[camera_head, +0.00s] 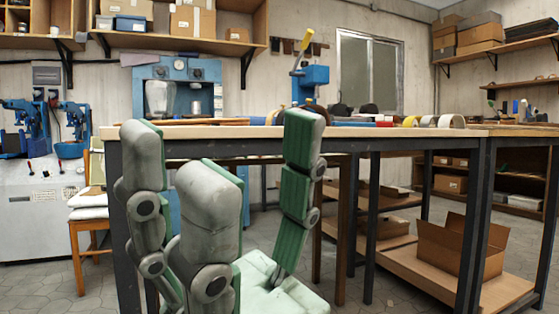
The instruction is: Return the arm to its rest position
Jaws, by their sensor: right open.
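My right gripper (228,142), with grey and green jointed fingers, stands large in the foreground left of centre. Its fingers point up and are spread wide, with nothing between them. It is in front of a long workbench (400,132) with a wooden top and dark metal legs. The fingertips overlap the bench's front edge in the picture; I cannot tell how far apart they are. My left gripper is not in view.
The bench top, seen nearly edge-on, bears rolls and small items. A blue tool (310,78) with a yellow handle rises there. An open cardboard box (455,248) sits on the low shelf (405,268). A wooden chair (88,215) stands left. Floor shows at lower left.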

